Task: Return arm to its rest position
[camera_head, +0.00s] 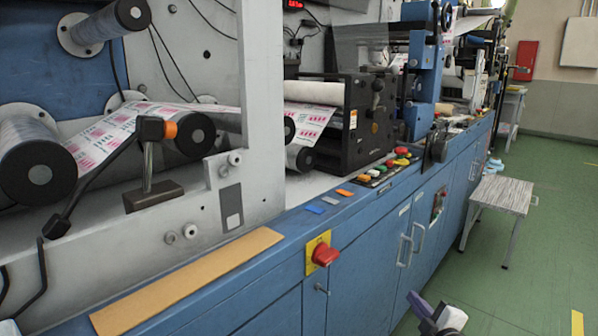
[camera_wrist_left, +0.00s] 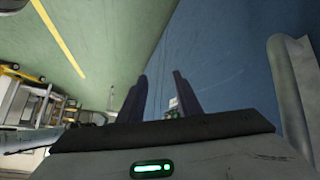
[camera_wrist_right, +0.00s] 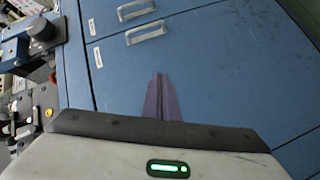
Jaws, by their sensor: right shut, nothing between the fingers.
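My right gripper (camera_head: 418,303) shows at the bottom of the head view, in front of the blue cabinet doors and apart from them. In the right wrist view (camera_wrist_right: 159,82) its two purple fingers lie together, shut and empty, with the blue cabinet front (camera_wrist_right: 215,65) behind them. My left gripper is not seen in the head view. In the left wrist view (camera_wrist_left: 163,78) its two dark fingers stand apart with a gap between them and nothing held. Behind them are a blue surface (camera_wrist_left: 235,55) and green floor.
The blue machine cabinet (camera_head: 360,280) runs along the left and centre, with a red knob (camera_head: 324,254) on a yellow plate and door handles (camera_head: 405,248) sticking out. Coloured buttons (camera_head: 385,170) sit on its ledge. A small table (camera_head: 501,194) stands at right; green floor (camera_head: 550,245) is free there.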

